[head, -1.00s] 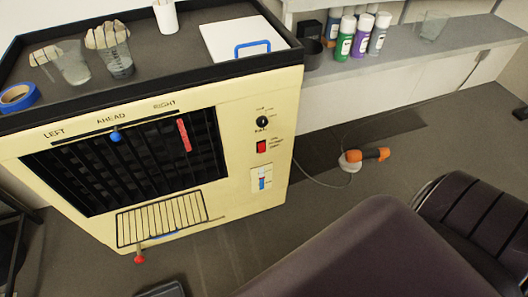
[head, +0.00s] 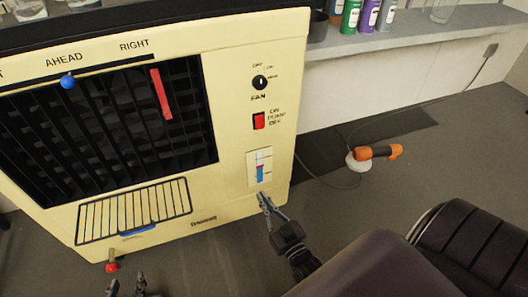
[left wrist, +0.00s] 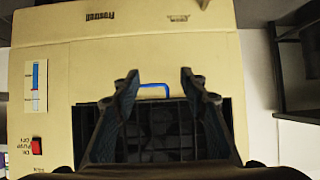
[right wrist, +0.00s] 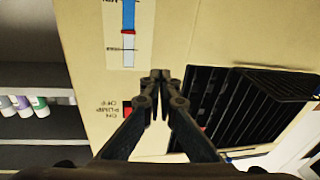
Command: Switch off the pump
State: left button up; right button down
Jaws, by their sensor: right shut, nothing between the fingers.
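The pump switch (head: 259,121) is a red rocker on the cream cooler's front, beside the lettering "ON PUMP OFF". Which side is pressed in, I cannot tell. It also shows in the left wrist view (left wrist: 36,146); in the right wrist view (right wrist: 127,112) my finger partly covers it. My right gripper (head: 263,196) is shut and empty, below the switch near the lower end of the water gauge. My left gripper (head: 127,284) is low at the bottom of the head view, well left of the switch. Its fingers stand apart in the left wrist view (left wrist: 153,78), with nothing between them.
The fan knob (head: 260,82) sits above the switch and the blue water gauge (head: 260,167) below it. A red-ended lever (head: 112,267) sticks out at the lower left. An orange-handled tool (head: 378,152) lies on the floor. A dark seat (head: 375,262) fills the lower right.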

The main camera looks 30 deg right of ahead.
aim_at(260, 123)
pick_arm(q)
notch_tip(260, 123, up, 13)
jog(key=t+h+b, duration=0.1)
jog(key=t+b, duration=0.2)
jog(key=b, duration=0.4)
jog(key=shift+w+d+f+t, duration=0.15)
jog(key=shift+d+t, duration=0.05)
jog(key=shift+t, duration=0.2)
pick_arm(e)
jog(key=s+d+r+m+t+h, duration=0.1)
jog(key=d+r+t+h, duration=0.3)
jog(key=r, duration=0.6)
jog(key=shift+s+d+r+m+t, duration=0.2)
jog(key=shift+r+m+t, duration=0.1)
jog(key=shift+m+t, duration=0.45)
